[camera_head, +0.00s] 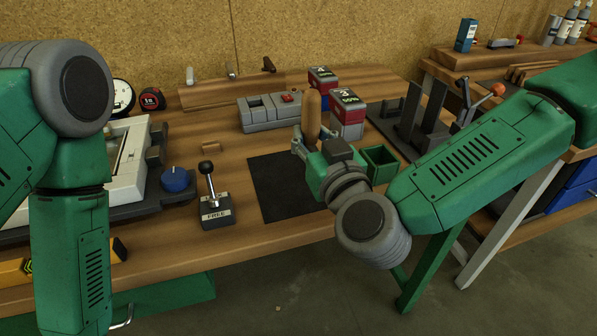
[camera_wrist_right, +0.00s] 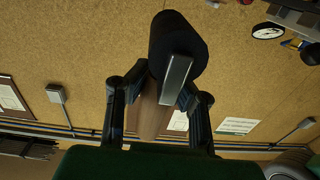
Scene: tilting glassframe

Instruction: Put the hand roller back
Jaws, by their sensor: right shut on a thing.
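The hand roller has a tan wooden handle (camera_head: 312,113), which stands nearly upright above the bench in the head view. In the right wrist view its black roller (camera_wrist_right: 178,42), a metal bracket (camera_wrist_right: 175,80) and the wooden handle (camera_wrist_right: 150,118) show between the fingers. My right gripper (camera_head: 308,147) is shut on the hand roller and holds it over the bench, near the black mat (camera_head: 280,185). The roller end is hard to make out in the head view. My left arm fills the left of the head view, but its gripper is out of sight.
A grey block with a red part (camera_head: 270,113) and two red-and-grey boxes (camera_head: 347,115) stand behind my right gripper. A green open bin (camera_head: 380,163) is close beside it. A lever (camera_head: 213,195) stands left of the mat. Dark uprights (camera_head: 425,115) stand at right.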

